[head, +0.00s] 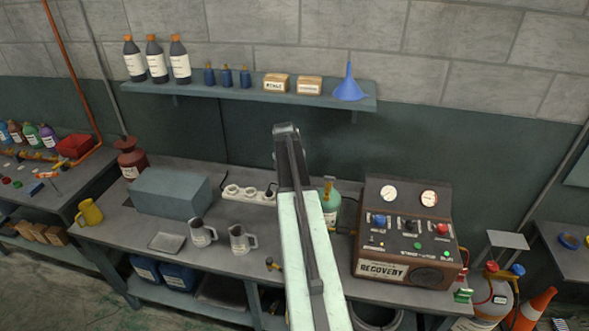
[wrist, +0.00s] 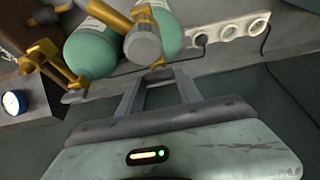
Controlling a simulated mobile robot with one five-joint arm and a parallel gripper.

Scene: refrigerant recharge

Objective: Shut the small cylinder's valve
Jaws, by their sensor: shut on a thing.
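The small green cylinder (head: 330,203) stands on the bench, partly hidden behind my arm, with a brass valve (head: 328,183) on top. In the wrist view, teal cylinder surfaces (wrist: 92,50) show on both sides of a brass valve with a round grey end (wrist: 143,46). My gripper (wrist: 158,74) is at this valve, with its fingers shut on part of it. The exact contact is hard to make out. In the head view, the end of my arm is over the cylinder and its fingers are hidden.
The brown recovery machine (head: 408,235) stands right of the cylinder; its gauge (wrist: 14,102) shows at left in the wrist view. A white socket strip (head: 247,193) lies left of the cylinder. Two metal jugs (head: 203,232) stand farther left. A shelf (head: 225,90) runs above.

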